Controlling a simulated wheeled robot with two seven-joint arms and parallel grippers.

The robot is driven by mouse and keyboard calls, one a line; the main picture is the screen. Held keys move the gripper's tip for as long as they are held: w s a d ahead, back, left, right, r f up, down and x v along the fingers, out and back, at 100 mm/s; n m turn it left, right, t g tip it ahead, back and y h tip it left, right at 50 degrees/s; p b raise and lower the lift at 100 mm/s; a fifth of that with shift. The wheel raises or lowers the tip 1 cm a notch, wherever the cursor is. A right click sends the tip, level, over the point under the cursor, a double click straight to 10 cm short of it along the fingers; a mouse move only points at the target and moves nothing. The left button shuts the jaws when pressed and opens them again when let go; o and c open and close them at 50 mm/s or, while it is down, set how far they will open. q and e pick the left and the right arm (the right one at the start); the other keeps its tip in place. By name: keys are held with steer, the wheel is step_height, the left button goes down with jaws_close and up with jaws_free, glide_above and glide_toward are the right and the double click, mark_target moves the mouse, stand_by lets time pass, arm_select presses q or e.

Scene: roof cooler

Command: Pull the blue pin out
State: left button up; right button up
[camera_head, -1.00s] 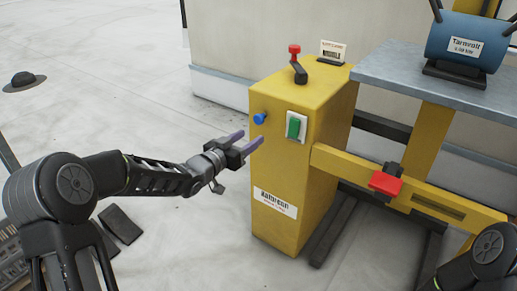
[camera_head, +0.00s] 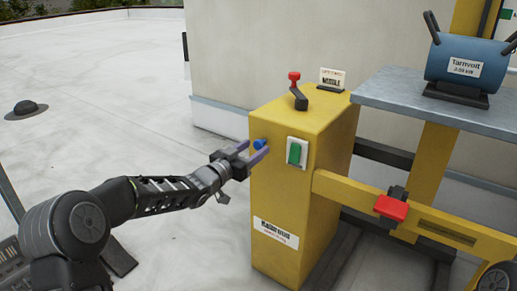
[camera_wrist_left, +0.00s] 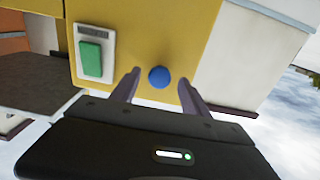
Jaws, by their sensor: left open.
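The blue pin (camera_head: 260,144) sticks out of the upper part of the yellow cabinet's (camera_head: 290,195) left face. In the left wrist view the round blue head of the pin (camera_wrist_left: 159,77) lies between the two fingertips. My left gripper (camera_head: 255,151) is open around the pin, one finger on each side, with a gap to the pin on both sides in the wrist view. Its fingertips reach close to the cabinet face; I cannot tell if they touch it. My right gripper is out of view; only a part of my right arm may show at the lower right edge.
A green switch (camera_head: 295,152) sits on the cabinet right of the pin. A red-knobbed lever (camera_head: 297,90) stands on top. A red block (camera_head: 391,207) is on the yellow beam, and a blue motor (camera_head: 467,52) rests on the grey shelf (camera_head: 395,92).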

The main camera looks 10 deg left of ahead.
mark_target(257, 146)
arm_select(q)
steer(key=shift+x, duration=1.5)
steer(key=shift+c, duration=0.4)
jaws_close()
